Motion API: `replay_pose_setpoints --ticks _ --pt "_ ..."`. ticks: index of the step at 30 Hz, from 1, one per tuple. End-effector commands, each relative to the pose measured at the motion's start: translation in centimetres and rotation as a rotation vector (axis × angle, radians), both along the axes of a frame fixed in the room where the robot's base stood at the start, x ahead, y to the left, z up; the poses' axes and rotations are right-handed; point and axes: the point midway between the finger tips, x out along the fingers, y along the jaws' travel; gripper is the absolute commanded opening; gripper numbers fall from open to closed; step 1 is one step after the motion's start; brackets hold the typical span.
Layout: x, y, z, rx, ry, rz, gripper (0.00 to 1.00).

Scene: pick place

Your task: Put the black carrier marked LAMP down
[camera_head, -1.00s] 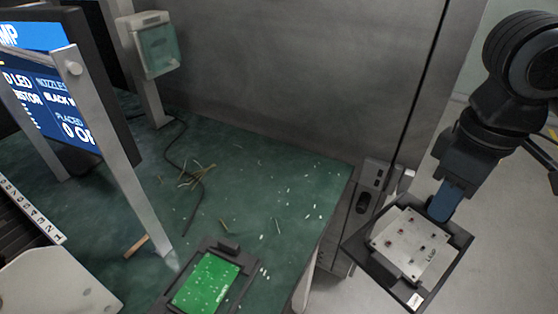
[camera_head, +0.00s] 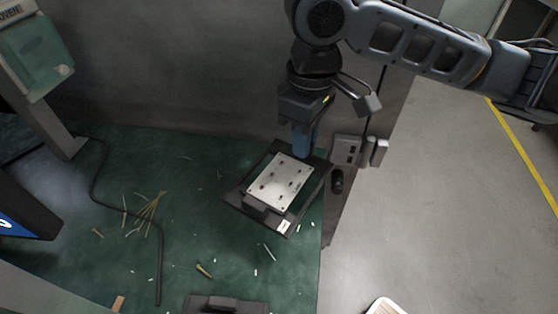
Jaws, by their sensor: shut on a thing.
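The black carrier (camera_head: 240,197) holds a pale metal plate (camera_head: 281,181) with several small dark red parts on it. A small white label (camera_head: 285,227) is on its near edge; its lettering is too small to read. My gripper (camera_head: 301,150) is shut on the carrier's far edge. The carrier is over the right part of the green bench top (camera_head: 205,240), tilted in the picture. I cannot tell whether it touches the bench.
Another black carrier (camera_head: 226,304) is cut off at the bottom edge. Loose wires (camera_head: 147,213), a black cable (camera_head: 160,260) and small scraps litter the bench. A grey control box (camera_head: 346,150) stands just right of the held carrier. The back wall (camera_head: 190,70) is close behind.

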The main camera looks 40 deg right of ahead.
Motion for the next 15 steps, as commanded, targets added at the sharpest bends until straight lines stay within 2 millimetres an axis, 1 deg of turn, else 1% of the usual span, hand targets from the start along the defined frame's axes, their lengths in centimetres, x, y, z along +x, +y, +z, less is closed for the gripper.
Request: replay_pose_setpoints --ticks 1,3,6,11,15 --pt "0.8 0.6 -0.7 -0.002 0.001 0.002 0.00" --pt "1.8 1.2 -1.3 -0.001 0.002 0.003 0.00" --pt "2.7 1.7 -2.0 -0.001 0.001 0.001 0.00" --pt "3.3 2.1 -2.5 -0.001 0.000 0.000 0.00" --pt "3.2 2.1 -4.0 0.000 0.001 -0.001 0.00"
